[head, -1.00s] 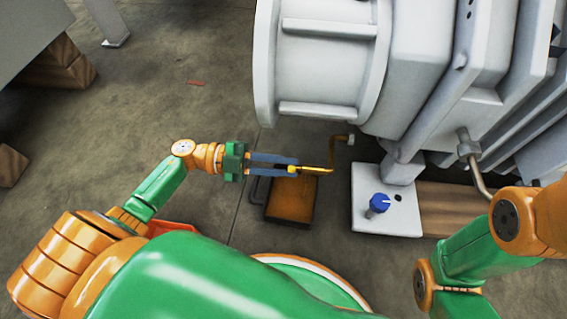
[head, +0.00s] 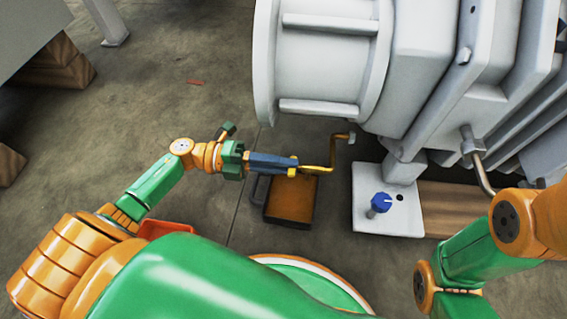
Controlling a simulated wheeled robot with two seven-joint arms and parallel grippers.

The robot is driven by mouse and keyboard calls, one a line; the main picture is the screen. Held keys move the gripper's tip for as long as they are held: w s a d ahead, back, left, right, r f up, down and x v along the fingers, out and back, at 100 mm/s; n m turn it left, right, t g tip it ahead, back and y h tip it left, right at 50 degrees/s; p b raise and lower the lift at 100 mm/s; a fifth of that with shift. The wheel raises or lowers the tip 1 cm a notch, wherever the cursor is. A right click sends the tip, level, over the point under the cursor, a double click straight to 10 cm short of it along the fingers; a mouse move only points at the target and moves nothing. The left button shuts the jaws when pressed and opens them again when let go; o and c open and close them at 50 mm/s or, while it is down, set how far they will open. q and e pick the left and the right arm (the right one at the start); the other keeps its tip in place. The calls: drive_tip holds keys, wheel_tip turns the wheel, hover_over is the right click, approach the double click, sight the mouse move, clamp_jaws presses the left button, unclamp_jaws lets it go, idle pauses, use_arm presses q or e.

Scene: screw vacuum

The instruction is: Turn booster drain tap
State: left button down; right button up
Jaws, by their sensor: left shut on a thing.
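A bent brass drain pipe (head: 332,157) comes out from under the grey vacuum pump body, with its tap end at the lower left. My left gripper (head: 294,167) is shut on the drain tap at that end, and its fingers hide most of the tap. The gripper's wrist is rolled, so the fingers overlap in the view. My right arm shows at the lower right, but its gripper is out of view.
An orange-brown container (head: 291,199) with a dark handle stands on the floor below the tap. The large grey pump (head: 325,60) fills the upper right. Open floor lies to the left.

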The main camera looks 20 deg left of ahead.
use_arm(q)
drive_tip(key=shift+m, duration=0.5)
drive_tip(key=c, duration=0.8)
unclamp_jaws()
drive_tip(key=shift+c, duration=0.2)
drive_tip(key=shift+a, duration=0.15)
drive_tip(key=p+v, duration=0.1)
drive_tip(key=v, duration=0.6)
